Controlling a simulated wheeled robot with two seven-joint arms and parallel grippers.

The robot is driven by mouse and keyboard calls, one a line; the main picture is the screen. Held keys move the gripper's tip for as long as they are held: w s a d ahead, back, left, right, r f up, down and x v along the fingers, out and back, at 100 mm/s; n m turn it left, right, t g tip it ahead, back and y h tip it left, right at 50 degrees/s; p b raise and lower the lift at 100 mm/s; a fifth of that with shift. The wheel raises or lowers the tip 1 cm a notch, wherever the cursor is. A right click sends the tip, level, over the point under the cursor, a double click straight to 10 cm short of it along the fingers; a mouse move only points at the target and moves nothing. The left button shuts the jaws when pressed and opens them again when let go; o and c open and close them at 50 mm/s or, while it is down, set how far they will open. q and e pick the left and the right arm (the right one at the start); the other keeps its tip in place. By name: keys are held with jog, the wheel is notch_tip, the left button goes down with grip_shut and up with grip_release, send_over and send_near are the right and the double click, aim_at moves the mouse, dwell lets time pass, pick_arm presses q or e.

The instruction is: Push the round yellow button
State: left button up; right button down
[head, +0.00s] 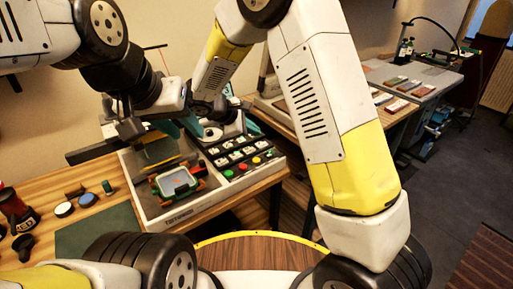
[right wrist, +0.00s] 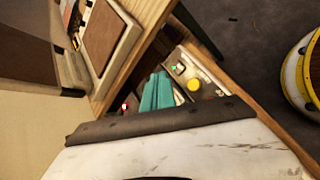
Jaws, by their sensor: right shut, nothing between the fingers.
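The round yellow button (head: 257,160) is at the right end of the front button row on the control panel, beside a red and a green button. In the right wrist view the yellow button (right wrist: 194,84) shows clear, to the right of my teal fingers. My right gripper (right wrist: 161,77) is shut and empty, with its fingers side by side, apart from the button in the picture. In the head view my right arm partly hides its hand behind the panel. My left gripper (head: 168,129) hangs over the back left of the console; its finger opening is unclear.
The console (head: 178,212) also holds a framed grey screen (head: 177,181) and rows of white switches (head: 235,153). Small round pots and a dark green mat (head: 98,232) lie to the left. Another table (head: 425,82) stands at the back right.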

aim_at(254, 161)
jog(key=shift+f, duration=0.1)
jog(key=shift+f, duration=4.3)
jog(key=shift+f, duration=0.1)
jog(key=shift+f, duration=0.35)
jog(key=shift+f, duration=0.35)
jog(key=shift+r, duration=0.8)
jog(key=shift+r, duration=2.5)
